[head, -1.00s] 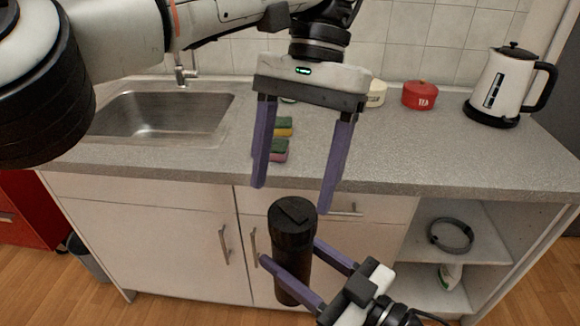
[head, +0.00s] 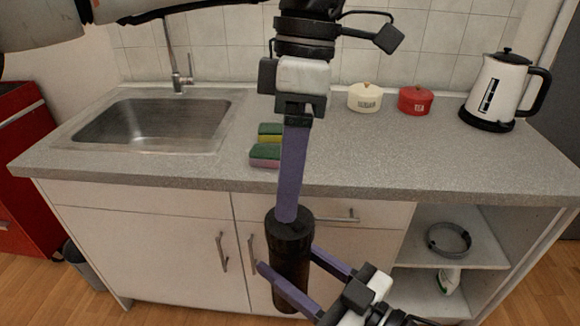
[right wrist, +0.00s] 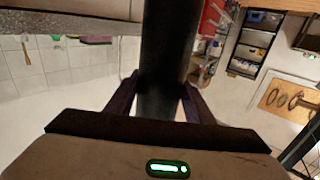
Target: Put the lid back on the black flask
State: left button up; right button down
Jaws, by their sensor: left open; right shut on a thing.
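The black flask (head: 291,272) is upright in front of the counter, held in the air. My right gripper (head: 288,260) is shut on its body. The right wrist view also shows the dark flask (right wrist: 165,45) between the two fingers of my right gripper (right wrist: 158,92). A black lid (head: 303,230) sits at the flask's top; whether it is fully seated I cannot tell. My left gripper (head: 287,217) is open and points down from above, seen edge-on. Its near finger reaches the lid and hides part of it. The other finger is hidden, and contact is unclear.
The counter (head: 400,165) lies behind the flask. It holds two sponges (head: 266,152), a cream pot (head: 365,98), a red pot (head: 416,101) and a kettle (head: 500,90). A sink (head: 150,122) is at the left. The lower cabinet (head: 150,250) stands behind my right gripper.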

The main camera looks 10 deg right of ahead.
pick_arm(q)
jog(key=n, duration=0.6)
jog(key=shift+s+r, duration=0.1)
jog(key=shift+r, duration=0.15)
jog(key=n, duration=0.6)
jog(key=shift+s+r+n+t+h, duration=0.2)
jog(key=shift+n+t+h, duration=0.1)
jog(key=shift+t+h, duration=0.1)
jog(key=n, duration=0.6)
jog(key=shift+s+r, duration=0.2)
jog(key=n, duration=0.3)
jog(key=shift+s+r+n+t, duration=0.15)
jog(key=shift+n+t, duration=0.15)
jog(key=n, duration=0.4)
jog(key=shift+s+r+h, duration=0.1)
jog(key=shift+s+h, duration=0.05)
jog(key=shift+h, duration=0.25)
send_near(290, 267)
jog(key=shift+w+d+f, duration=0.15)
jog(key=shift+w+f, duration=0.6)
jog(key=shift+f, duration=0.05)
jog(key=shift+w+d+f, duration=0.1)
jog(key=shift+w+f, duration=0.65)
jog(key=shift+f, duration=0.05)
jog(key=shift+c, duration=0.4)
